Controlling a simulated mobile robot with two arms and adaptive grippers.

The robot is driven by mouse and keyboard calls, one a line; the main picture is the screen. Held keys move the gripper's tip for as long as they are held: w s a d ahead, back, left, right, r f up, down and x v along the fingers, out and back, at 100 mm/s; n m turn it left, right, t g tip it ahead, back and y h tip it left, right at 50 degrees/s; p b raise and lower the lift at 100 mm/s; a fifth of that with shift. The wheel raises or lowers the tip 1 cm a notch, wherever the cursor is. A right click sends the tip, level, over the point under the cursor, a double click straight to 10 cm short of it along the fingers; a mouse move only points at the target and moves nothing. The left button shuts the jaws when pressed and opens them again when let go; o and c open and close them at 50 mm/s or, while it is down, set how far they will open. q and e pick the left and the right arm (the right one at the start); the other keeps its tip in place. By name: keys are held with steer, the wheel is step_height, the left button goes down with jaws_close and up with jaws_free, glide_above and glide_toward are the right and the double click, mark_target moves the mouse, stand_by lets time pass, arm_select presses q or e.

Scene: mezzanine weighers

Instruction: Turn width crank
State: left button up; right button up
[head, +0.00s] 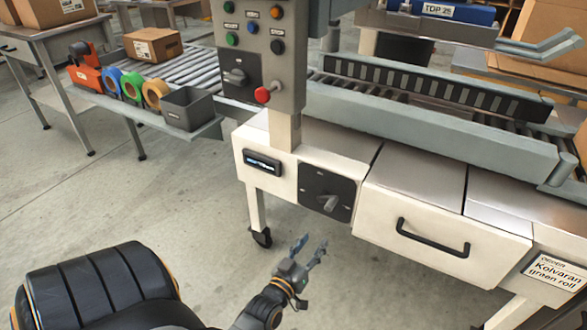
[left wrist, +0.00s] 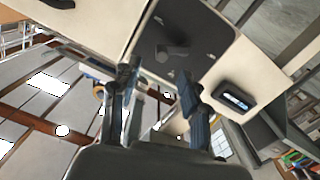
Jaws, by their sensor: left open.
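The width crank (head: 328,202) is a grey handle on a dark square plate (head: 318,183) on the white front of the machine, left of the drawer. In the left wrist view the crank (left wrist: 172,52) shows on its dark plate, ahead of the fingers. My left gripper (head: 310,247) is open and empty. In the head view it shows below the crank, apart from it. In the left wrist view my left gripper (left wrist: 158,78) has its two fingers spread, with nothing between them. My right gripper is not in view.
A drawer (head: 440,215) with a black handle is right of the crank. A small display (head: 262,162) is left of it. A control box (head: 262,50) with buttons and a red knob stands above. A caster (head: 261,237) stands on the floor. The floor at left is clear.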

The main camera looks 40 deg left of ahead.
mark_target(327, 210)
arm_select(q)
steer(key=x, duration=0.3)
steer(key=a+r+b+x, duration=0.1)
steer(key=x, duration=0.3)
steer(key=b+x, duration=0.1)
steer(key=x, duration=0.3)
steer(key=shift+s+a+r, duration=0.15)
steer(key=shift+a+r, duration=0.05)
steer(key=shift+r, duration=0.1)
steer(key=shift+b+x, duration=0.45)
steer(key=shift+x, duration=0.5)
steer(key=shift+w+a, duration=0.15)
steer(key=shift+w, duration=0.2)
steer(key=shift+r, duration=0.1)
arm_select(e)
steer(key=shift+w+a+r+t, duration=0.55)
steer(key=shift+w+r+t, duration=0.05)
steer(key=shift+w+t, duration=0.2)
arm_select(q)
jaws_close()
